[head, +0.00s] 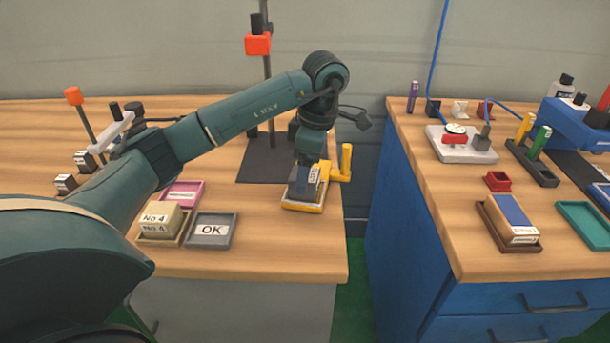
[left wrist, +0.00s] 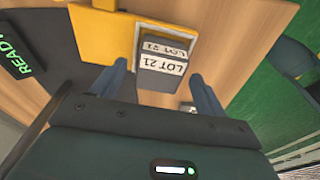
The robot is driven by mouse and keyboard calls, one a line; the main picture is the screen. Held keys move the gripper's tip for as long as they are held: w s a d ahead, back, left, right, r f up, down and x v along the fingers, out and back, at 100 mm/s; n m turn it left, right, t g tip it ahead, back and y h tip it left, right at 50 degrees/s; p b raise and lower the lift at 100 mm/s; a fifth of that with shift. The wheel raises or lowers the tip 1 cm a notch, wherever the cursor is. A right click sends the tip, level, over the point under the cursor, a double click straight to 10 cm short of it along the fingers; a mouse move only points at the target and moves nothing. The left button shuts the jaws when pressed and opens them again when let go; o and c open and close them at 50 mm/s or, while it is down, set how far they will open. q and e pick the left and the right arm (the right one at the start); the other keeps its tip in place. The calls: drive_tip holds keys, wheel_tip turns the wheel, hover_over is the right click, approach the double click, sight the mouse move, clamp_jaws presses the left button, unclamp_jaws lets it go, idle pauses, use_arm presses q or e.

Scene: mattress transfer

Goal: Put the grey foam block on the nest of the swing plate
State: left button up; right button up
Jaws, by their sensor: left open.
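The dark grey foam block (head: 299,185), with white "LOT 21" labels, is at the swing plate near the right end of the left bench. It also shows in the left wrist view (left wrist: 160,80), against a pale-edged seat on the yellow plate. The yellow swing plate (head: 303,207) has an upright yellow handle (head: 346,162) at its right. My left gripper (head: 307,164) points down over the block. In the left wrist view its fingers (left wrist: 158,70) are apart, one on each side of the block. Contact under the block is hard to tell. My right gripper is in neither view.
A dark stand (head: 267,110) with an orange clamp rises behind the plate. A grey "OK" tray (head: 212,243), a tray with a beige "No 4" block (head: 160,222) and a pink tray (head: 186,190) lie left. A gap separates the blue-sided bench (head: 410,215).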

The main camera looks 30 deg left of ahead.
sight(314, 175)
use_arm(q)
wheel_tip(314, 175, up, 9)
drive_tip(key=d+p, duration=0.1)
drive_tip(key=p, duration=0.1)
drive_tip(key=shift+w+d+r, duration=0.15)
drive_tip(key=shift+w, duration=0.1)
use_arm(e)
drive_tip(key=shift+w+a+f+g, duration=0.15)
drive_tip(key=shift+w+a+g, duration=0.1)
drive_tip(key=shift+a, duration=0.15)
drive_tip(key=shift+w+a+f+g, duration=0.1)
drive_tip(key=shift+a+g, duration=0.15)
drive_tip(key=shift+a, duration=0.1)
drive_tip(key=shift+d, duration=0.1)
